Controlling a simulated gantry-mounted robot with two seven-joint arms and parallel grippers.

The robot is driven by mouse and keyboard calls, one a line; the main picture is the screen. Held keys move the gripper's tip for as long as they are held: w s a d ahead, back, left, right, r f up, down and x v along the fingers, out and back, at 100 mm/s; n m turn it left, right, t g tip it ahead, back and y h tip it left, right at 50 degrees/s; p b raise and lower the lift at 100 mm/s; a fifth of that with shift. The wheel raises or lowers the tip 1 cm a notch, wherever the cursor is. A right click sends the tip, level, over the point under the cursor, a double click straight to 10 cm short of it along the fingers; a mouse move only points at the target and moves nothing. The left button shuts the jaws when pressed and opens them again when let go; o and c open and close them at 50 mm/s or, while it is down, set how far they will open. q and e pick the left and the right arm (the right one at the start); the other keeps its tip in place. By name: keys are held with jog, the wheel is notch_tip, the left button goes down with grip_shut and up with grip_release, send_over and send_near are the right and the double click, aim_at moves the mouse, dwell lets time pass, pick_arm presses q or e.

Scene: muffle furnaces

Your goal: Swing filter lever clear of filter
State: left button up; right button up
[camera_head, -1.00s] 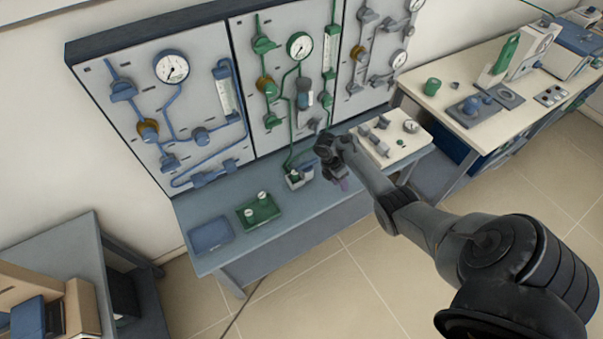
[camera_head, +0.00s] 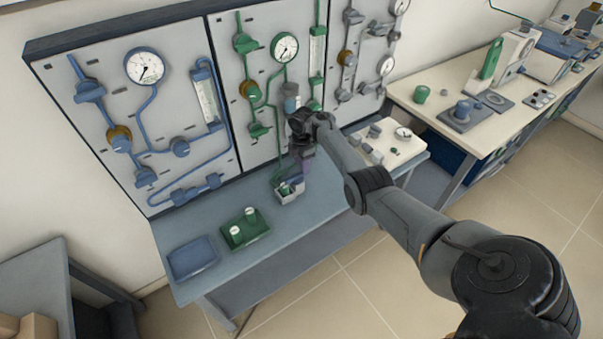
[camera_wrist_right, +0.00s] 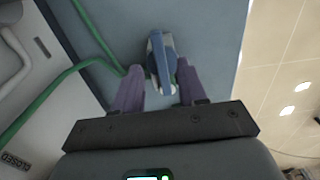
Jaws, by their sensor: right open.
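My right gripper (camera_head: 303,168) points down in front of the green-piped panel, above a small grey holder (camera_head: 289,196) on the blue bench. In the right wrist view its two purple fingers (camera_wrist_right: 158,88) are open. A blue elongated piece (camera_wrist_right: 159,62), lying over a pale and green body, shows between and just beyond the fingertips. I cannot tell whether they touch it, or whether it is the filter lever. A grey-blue cylindrical fitting (camera_head: 291,98), possibly the filter, is on the panel behind my wrist, partly hidden. My left gripper is out of view.
Green pipes (camera_wrist_right: 97,35) run close beside the fingers. A green tray (camera_head: 244,229) with two white-topped parts and a blue tray (camera_head: 192,257) lie left on the bench. A cream board (camera_head: 407,151) with fittings lies right. The bench front is clear.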

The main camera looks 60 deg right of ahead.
aim_at(297, 177)
jog(key=shift+f+b, duration=0.7)
jog(key=shift+f, duration=1.4)
jog(key=shift+c, duration=0.4)
grip_shut()
